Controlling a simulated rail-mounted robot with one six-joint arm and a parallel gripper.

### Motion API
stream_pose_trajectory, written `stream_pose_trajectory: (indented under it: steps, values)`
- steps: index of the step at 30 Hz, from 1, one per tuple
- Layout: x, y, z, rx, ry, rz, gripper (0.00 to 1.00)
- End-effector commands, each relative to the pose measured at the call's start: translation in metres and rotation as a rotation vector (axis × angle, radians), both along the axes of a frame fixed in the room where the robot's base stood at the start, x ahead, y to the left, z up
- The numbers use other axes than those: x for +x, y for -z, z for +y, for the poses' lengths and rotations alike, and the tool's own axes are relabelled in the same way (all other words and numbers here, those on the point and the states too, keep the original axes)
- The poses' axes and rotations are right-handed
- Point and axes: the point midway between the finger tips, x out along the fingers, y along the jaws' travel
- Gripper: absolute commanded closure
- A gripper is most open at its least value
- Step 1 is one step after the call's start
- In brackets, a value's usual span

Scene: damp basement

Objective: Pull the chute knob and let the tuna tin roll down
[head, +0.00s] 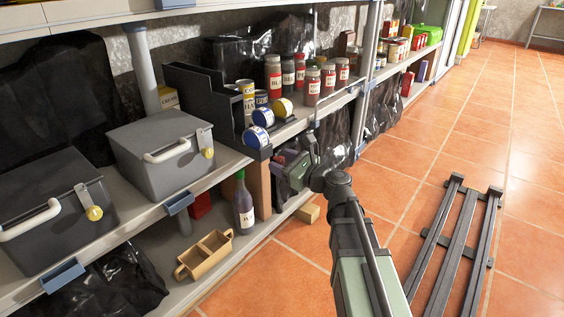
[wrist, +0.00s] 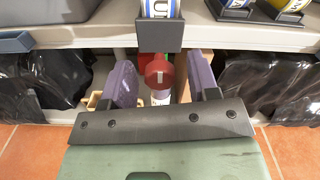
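A blue-and-white tin (head: 256,137) rests at the front end of the leftmost dark chute (head: 222,107) on the shelf. In the wrist view this tin (wrist: 160,8) stands behind a dark front stop (wrist: 159,35), its label only partly readable. My gripper (wrist: 161,82) is open, with one purple finger on each side of the knob and visible gaps between.
More tins (head: 263,116) stand in chutes to the right, one yellow (head: 283,107). Jars (head: 312,86) stand behind. A dark bottle (head: 243,205) and a tan divided caddy (head: 203,256) are on the lower shelf. A grey rail frame (head: 462,230) lies on the tiled floor.

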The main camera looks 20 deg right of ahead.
Motion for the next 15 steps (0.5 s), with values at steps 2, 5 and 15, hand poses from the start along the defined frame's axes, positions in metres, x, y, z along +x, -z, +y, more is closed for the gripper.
stream_pose_trajectory:
  steps: [2, 5, 15]
  values:
    - [0.0, 0.0, 0.0, 0.0, 0.0, 0.0, 0.45]
    - [0.001, 0.0, 0.0, 0.0, 0.0, 0.0, 0.45]
    - [-0.046, 0.0, -0.033, 0.0, 0.005, 0.0, 0.45]
